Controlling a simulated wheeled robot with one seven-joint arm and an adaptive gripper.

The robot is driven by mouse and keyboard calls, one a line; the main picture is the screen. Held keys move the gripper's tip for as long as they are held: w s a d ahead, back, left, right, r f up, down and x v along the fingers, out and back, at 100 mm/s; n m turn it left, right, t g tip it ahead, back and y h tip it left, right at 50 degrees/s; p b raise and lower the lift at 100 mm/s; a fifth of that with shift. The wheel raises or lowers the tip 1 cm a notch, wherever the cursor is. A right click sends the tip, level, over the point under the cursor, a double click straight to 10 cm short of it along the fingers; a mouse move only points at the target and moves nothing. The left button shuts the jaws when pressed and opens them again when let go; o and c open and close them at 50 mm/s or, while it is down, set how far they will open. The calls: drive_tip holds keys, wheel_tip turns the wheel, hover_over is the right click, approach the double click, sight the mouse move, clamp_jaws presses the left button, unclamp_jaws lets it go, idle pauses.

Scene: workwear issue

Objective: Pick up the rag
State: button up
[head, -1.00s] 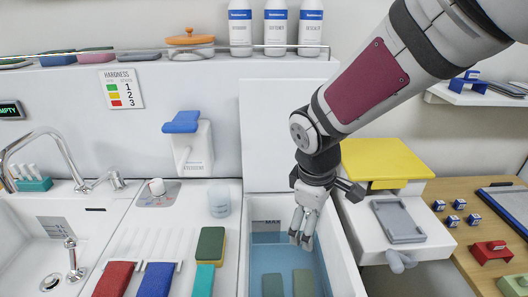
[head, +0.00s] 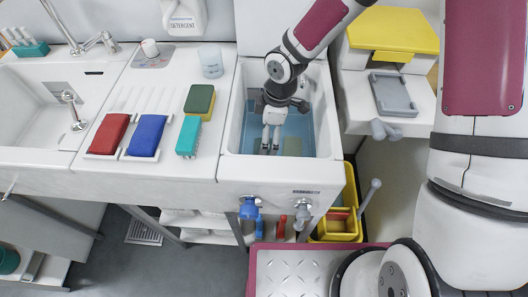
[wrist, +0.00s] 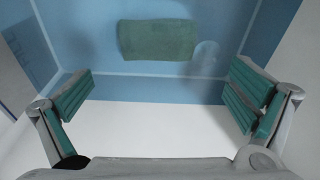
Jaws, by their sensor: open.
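A dark green rag (wrist: 158,40) lies flat in the blue part of the basin, at the top middle of the wrist view. In the head view, green cloth (head: 292,146) shows in the basin (head: 230,132) beside my gripper (head: 270,147), and another green patch is partly hidden by the fingers. I cannot tell which of these is the one in the wrist view. My gripper points down inside the basin with its fingers apart. In the wrist view, my gripper (wrist: 160,98) is open and empty, and the rag lies beyond the fingertips, apart from them.
The basin's walls surround my gripper. Left of it, a green-yellow sponge (head: 199,101), a teal block (head: 188,136), a blue block (head: 147,135) and a red block (head: 109,133) lie on the counter. A cup (head: 211,61) stands behind. A grey tray (head: 392,94) is at right.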

drive_tip(key=f, duration=0.5)
drive_tip(key=a+f, duration=0.1)
drive_tip(key=f, duration=0.2)
drive_tip(key=shift+w+f, duration=0.15)
drive_tip(key=shift+f, duration=0.15)
drive_tip(key=c, duration=0.9)
